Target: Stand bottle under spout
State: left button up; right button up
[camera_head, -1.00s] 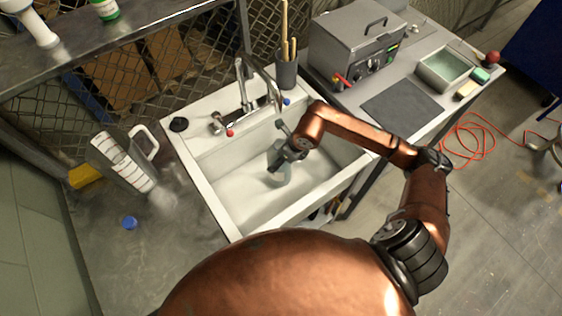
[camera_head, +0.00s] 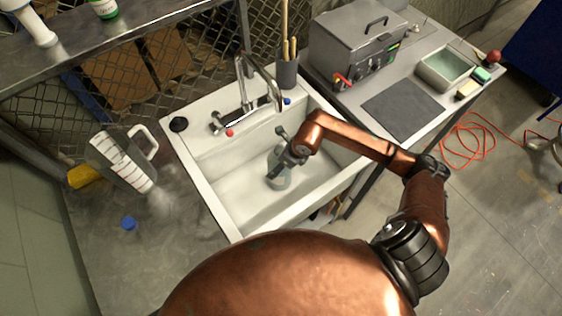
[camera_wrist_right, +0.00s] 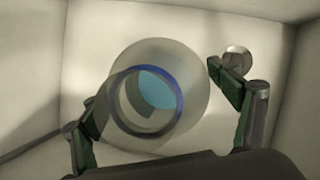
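A clear bottle (camera_head: 279,174) stands in the white sink (camera_head: 215,185). In the right wrist view I look down on the bottle (camera_wrist_right: 150,95), with its blue-rimmed round mouth facing me. My right gripper (camera_head: 287,152) is over the sink, at the bottle. In the wrist view its fingers (camera_wrist_right: 160,110) are spread to either side of the bottle, with a gap visible on the right. The curved metal spout (camera_head: 268,78) hangs over the back of the sink, behind the bottle in the head view. I cannot tell whether its outlet lines up with the mouth. My left gripper is out of view.
A measuring jug (camera_head: 120,163) and a blue cap (camera_head: 128,222) are on the counter left of the sink. A cup of wooden sticks (camera_head: 287,73) stands behind it. A metal box (camera_head: 355,50) and dark mat (camera_head: 400,108) are on the right bench.

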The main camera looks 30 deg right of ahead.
jog(key=p+v, duration=0.1)
jog(key=v, duration=1.1)
jog(key=shift+r, duration=0.15)
